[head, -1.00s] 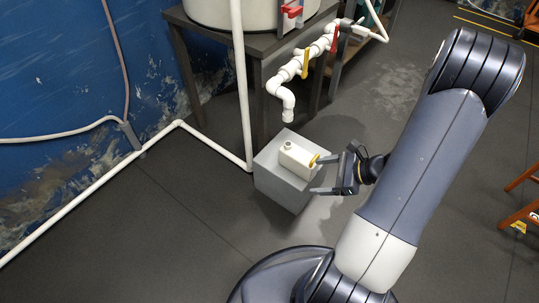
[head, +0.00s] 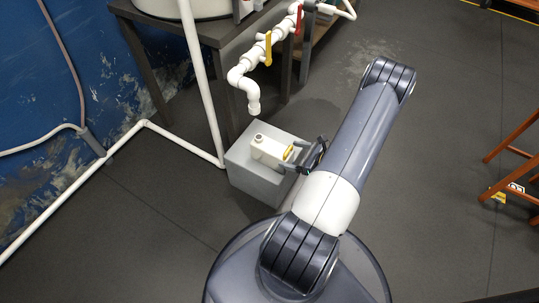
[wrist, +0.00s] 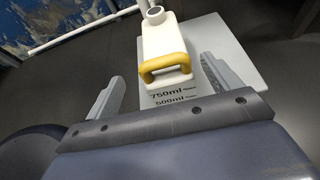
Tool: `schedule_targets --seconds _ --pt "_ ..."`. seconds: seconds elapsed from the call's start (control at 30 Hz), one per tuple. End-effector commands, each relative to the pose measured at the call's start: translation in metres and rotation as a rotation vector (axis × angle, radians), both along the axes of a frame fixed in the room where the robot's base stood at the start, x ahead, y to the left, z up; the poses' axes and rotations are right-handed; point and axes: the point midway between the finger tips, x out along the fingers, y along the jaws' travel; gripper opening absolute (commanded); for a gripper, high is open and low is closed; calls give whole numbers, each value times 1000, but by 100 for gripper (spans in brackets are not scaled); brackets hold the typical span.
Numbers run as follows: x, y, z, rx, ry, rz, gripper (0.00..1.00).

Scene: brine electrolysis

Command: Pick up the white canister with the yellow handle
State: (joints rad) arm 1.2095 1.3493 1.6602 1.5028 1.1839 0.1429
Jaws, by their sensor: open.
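The white canister (head: 267,149) stands on a grey block (head: 255,186) in the head view, its yellow handle (head: 289,153) facing my gripper. In the wrist view the canister (wrist: 163,38) shows its round neck at the top, the yellow handle (wrist: 165,66) toward me, and black volume marks below. My gripper (head: 297,157) is at the handle side, partly hidden by my arm in the head view. In the wrist view its fingers (wrist: 160,88) are apart, one on each side of the handle, with nothing held between them.
A white pipe outlet (head: 253,103) with yellow and red valve levers hangs above and behind the block. A dark table (head: 215,35) carries a large white tank. A white pipe (head: 202,80) stands left of the block. An orange stool (head: 515,152) is at the right; floor between is clear.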

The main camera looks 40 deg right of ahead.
Motion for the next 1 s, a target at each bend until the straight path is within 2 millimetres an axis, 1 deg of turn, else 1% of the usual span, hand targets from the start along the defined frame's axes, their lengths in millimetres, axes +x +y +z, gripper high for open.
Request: schedule_targets --seconds 0.03,0.27,0.4,0.57,0.67,0.87,1.0 --pt "5 3 -4 0 0 3 85" --pt "21 7 -12 -1 0 3 85" --pt "41 10 -24 -1 0 5 85" --pt "56 16 -28 -1 1 4 85" --pt "59 17 -28 -1 1 1 85" --pt "59 17 -28 0 1 0 85" --pt "59 17 -28 0 1 1 73"
